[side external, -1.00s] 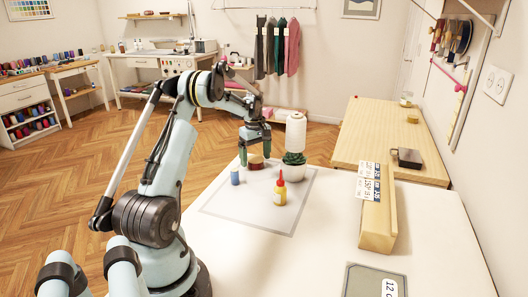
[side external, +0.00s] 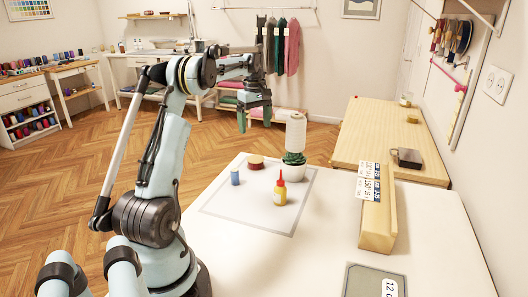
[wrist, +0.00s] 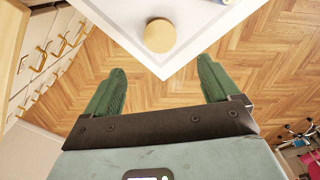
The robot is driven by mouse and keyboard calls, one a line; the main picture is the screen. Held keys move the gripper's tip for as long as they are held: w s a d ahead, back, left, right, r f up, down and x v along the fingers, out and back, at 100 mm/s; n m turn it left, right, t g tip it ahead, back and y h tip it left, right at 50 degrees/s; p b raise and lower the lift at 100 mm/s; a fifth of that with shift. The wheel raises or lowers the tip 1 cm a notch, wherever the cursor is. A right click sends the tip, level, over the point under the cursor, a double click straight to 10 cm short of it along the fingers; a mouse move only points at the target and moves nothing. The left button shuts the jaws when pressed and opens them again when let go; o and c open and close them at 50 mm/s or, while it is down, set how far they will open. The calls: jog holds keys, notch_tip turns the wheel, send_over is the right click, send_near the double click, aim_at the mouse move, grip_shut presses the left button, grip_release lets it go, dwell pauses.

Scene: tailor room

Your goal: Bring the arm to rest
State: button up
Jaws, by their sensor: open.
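My gripper (side external: 254,118) is raised above the far edge of the white table (side external: 330,225), with its fingers pointing down. It is open and empty. It also shows in the wrist view (wrist: 160,88), with its two green fingers wide apart. A round tan-topped, red-sided item (side external: 256,162) stands on the table below the gripper and apart from it. The wrist view shows its tan top (wrist: 160,36) near the table corner, beyond the fingertips.
On the table's outlined mat (side external: 248,215) stand a blue spool (side external: 235,177), a yellow bottle with a red tip (side external: 280,190) and a potted plant (side external: 293,168). A white thread cone (side external: 296,132) is behind the plant.

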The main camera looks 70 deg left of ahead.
jog(key=w+d+r+m+t, duration=0.4)
jog(key=w+d+r+m, duration=0.1)
jog(key=w+d+m, duration=0.25)
jog(key=w+d+r+m+t, duration=0.3)
jog(key=w+d+r+m, duration=0.1)
jog(key=w+d+m, duration=0.35)
jog(key=s+d+m, duration=0.1)
jog(key=s+d, duration=0.3)
jog(key=d, duration=0.4)
jog(key=s+d+m, duration=0.1)
jog(key=s+d, duration=0.2)
jog(key=d, duration=0.4)
jog(key=s+d+f+m, duration=0.3)
jog(key=s+d+f, duration=0.6)
jog(key=s, duration=0.4)
jog(key=shift+s, duration=0.2)
